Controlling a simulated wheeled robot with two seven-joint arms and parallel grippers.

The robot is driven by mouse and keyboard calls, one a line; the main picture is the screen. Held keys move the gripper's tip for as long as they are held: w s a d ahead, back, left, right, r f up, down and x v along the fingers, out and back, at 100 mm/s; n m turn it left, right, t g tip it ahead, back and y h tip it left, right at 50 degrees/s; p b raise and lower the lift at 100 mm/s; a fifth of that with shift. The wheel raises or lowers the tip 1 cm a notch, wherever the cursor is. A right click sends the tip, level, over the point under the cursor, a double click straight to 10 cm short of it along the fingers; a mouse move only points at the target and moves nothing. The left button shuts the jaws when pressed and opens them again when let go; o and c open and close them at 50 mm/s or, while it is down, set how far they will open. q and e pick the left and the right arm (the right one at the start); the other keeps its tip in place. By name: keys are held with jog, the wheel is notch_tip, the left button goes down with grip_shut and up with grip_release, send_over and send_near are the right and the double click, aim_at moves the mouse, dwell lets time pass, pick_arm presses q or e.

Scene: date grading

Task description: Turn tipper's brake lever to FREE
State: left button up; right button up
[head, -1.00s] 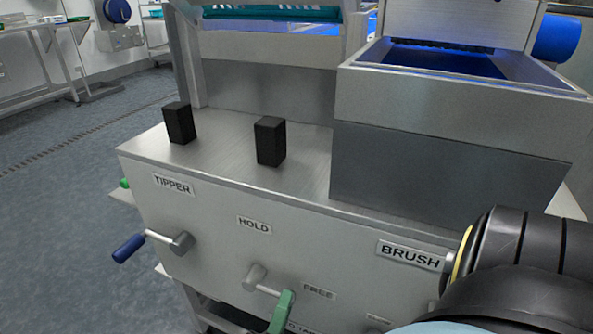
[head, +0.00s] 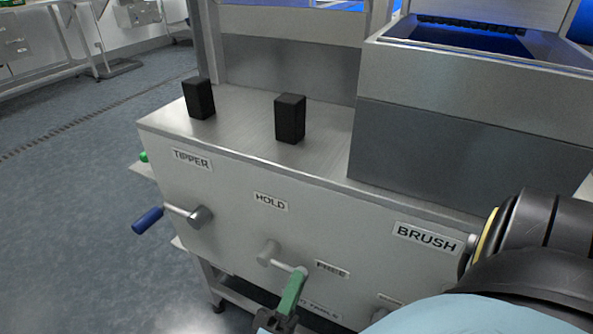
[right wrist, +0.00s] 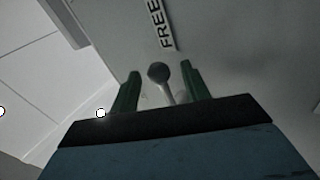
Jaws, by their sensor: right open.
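The tipper's brake lever (head: 283,263) sits on the light grey front panel, below the HOLD sign (head: 270,201) and left of the FREE sign (head: 332,269). From its round hub, its grey arm runs to the lower right in the head view. My right gripper (head: 297,274) has green fingers and is at the lever's outer end. In the right wrist view, the two fingers (right wrist: 160,72) stand apart, with the grey lever (right wrist: 167,92) showing between them. Whether either finger touches it I cannot tell. The FREE sign also shows there (right wrist: 166,22). My left gripper is out of view.
A crank with a blue handle (head: 148,220) sticks out under the TIPPER sign (head: 192,159), left of the lever. The BRUSH sign (head: 427,239) is to the right, close to my right arm. Two black blocks (head: 199,98) (head: 290,118) stand on the top. Open floor (head: 70,210) lies left.

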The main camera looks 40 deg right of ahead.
jog(key=v, duration=0.7)
jog(key=shift+w, duration=0.1)
